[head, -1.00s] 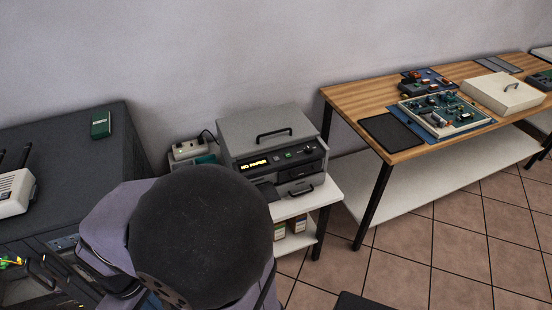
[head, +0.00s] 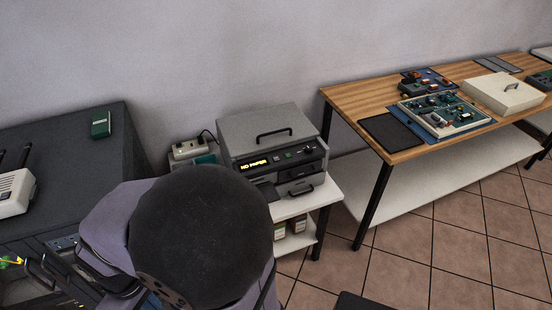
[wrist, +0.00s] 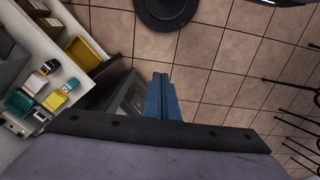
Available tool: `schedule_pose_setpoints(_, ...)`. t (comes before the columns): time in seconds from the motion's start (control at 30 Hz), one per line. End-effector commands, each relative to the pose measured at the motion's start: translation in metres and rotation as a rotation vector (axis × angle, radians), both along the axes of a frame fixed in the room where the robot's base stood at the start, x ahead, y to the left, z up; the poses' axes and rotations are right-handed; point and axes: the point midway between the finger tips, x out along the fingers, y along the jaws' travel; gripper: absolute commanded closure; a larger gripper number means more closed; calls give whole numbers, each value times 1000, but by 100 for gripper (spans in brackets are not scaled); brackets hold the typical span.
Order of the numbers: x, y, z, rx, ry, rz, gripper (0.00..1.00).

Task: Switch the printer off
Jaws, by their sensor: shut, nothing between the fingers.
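The printer (head: 268,140) is a grey box with a dark front panel, standing on a small white stand against the wall in the head view. Its display (head: 254,164) is lit and reads "NO PAPER". A small green button (head: 288,156) and a dark knob or switch (head: 308,150) sit right of the display; their labels are too small to read. My arm covers the area in front and left of it. My gripper (wrist: 161,98) shows in the wrist view with its blue fingers together and nothing between them. It is apart from the printer, which I cannot make out in that view.
A power strip (head: 190,148) sits behind the printer's left side. A wooden bench (head: 350,95) with circuit boards stands right. A dark cabinet (head: 60,130) stands left. The wrist view shows tiled floor (wrist: 215,60) and a shelf with a yellow bin (wrist: 84,54).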

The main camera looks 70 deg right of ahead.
Motion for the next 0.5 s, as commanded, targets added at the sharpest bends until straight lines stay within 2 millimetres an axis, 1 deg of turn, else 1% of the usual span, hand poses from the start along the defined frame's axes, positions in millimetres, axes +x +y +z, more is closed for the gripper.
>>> schedule_pose_setpoints(0.37, 0, 0, 0, 0, 0, -1, 100)
schedule_pose_setpoints(0.5, 0, -5, 0, 0, 0, -24, 100)
